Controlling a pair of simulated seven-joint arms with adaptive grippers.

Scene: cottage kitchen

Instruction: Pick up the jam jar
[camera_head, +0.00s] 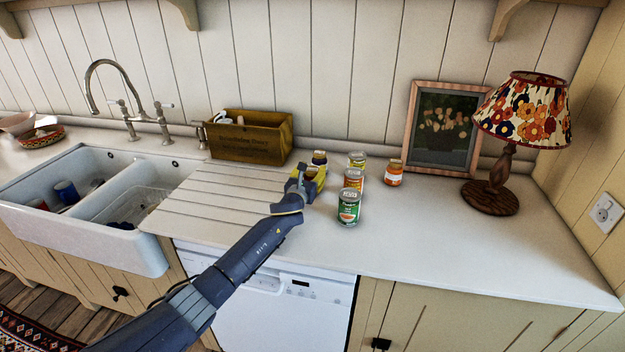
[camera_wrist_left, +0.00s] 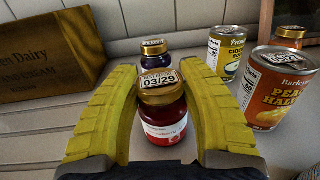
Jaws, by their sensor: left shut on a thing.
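In the left wrist view the fingers (camera_wrist_left: 162,110) flank the jar on both sides. In the head view the gripper mostly hides the jar, and I cannot tell whether it is off the counter. My right gripper is not in view.
To the right are a yellow can (camera_head: 357,160), a peach can (camera_head: 353,179), a green can (camera_head: 348,207) and an orange jar (camera_head: 394,174). A wooden crate (camera_head: 248,143) stands left. The counter's front right is clear.

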